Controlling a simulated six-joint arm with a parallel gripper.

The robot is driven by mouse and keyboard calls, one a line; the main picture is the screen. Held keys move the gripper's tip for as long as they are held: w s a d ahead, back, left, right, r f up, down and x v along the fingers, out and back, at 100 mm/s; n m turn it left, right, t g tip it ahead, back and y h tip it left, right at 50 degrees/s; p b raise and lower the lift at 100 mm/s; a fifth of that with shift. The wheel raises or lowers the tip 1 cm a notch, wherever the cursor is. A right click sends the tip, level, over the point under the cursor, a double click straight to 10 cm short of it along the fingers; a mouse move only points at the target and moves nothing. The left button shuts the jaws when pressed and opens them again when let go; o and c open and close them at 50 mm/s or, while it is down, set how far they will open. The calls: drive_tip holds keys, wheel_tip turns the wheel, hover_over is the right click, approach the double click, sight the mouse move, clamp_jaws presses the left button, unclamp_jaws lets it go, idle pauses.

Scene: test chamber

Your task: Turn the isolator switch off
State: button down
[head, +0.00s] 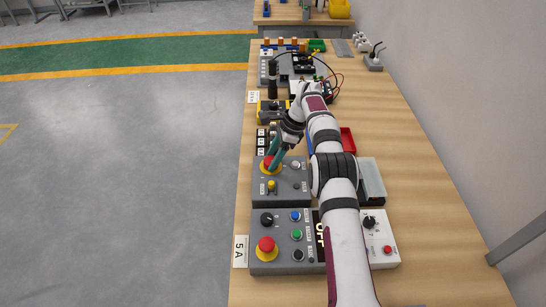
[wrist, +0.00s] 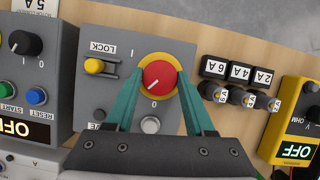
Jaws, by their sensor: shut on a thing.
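The isolator switch is a red rotary knob on a yellow ring (wrist: 160,77), on a grey box (wrist: 105,40). In the head view the red knob (head: 267,166) is partly covered by my fingers. My gripper (wrist: 160,80) is shut on the knob, with one teal finger on each side. My gripper (head: 275,161) reaches down from the far side.
A grey panel with an emergency stop (head: 266,247), buttons and an OFF display stands nearer. A yellow meter (wrist: 297,120) and black labelled blocks (wrist: 240,72) are beside the isolator box. A red tray (head: 348,140) lies right of my arm.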

idle(0.4)
drive_tip(key=shift+c, duration=1.3)
unclamp_jaws()
drive_tip(key=r, duration=0.4)
drive_tip(key=shift+s+d+r, duration=0.1)
drive_tip(key=shift+d+r, duration=0.25)
drive_tip(key=s+d+r, duration=0.4)
drive_tip(key=d+r, duration=0.2)
drive_tip(key=d, duration=0.4)
drive_tip(key=shift+s+r, duration=0.15)
